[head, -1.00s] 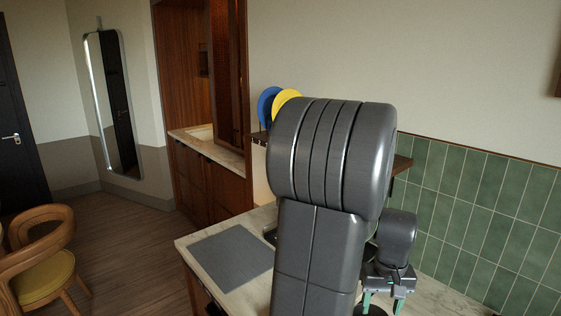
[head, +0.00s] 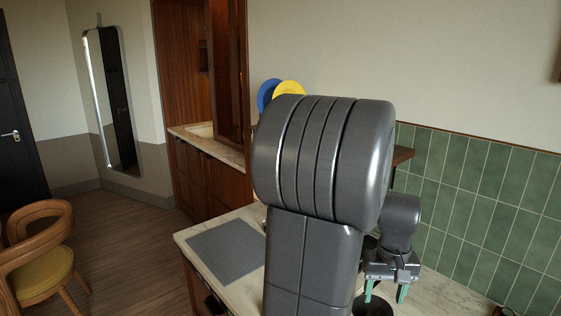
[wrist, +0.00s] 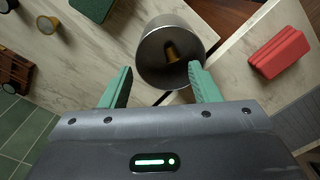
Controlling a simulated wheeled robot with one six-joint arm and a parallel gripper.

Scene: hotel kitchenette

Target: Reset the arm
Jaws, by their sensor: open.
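My gripper (head: 386,291) is at the lower right in the head view, above the marble counter, with its two green fingers apart. In the wrist view my gripper (wrist: 160,80) is open with nothing held between the fingers. A grey metal pot (wrist: 152,70) lies just beyond and below the fingertips, with a small brass-coloured object (wrist: 171,52) inside it. A dark round vessel (head: 373,307) shows under the gripper in the head view. My own arm hides much of the counter.
A grey mat (head: 226,250) lies on the counter (head: 190,236) at left. Red blocks (wrist: 279,53) lie to the right in the wrist view. Small round items (wrist: 48,25) and a green pad (wrist: 91,8) are at upper left. Blue and yellow plates (head: 289,88) stand behind my arm. Green tiles (head: 470,190) cover the wall.

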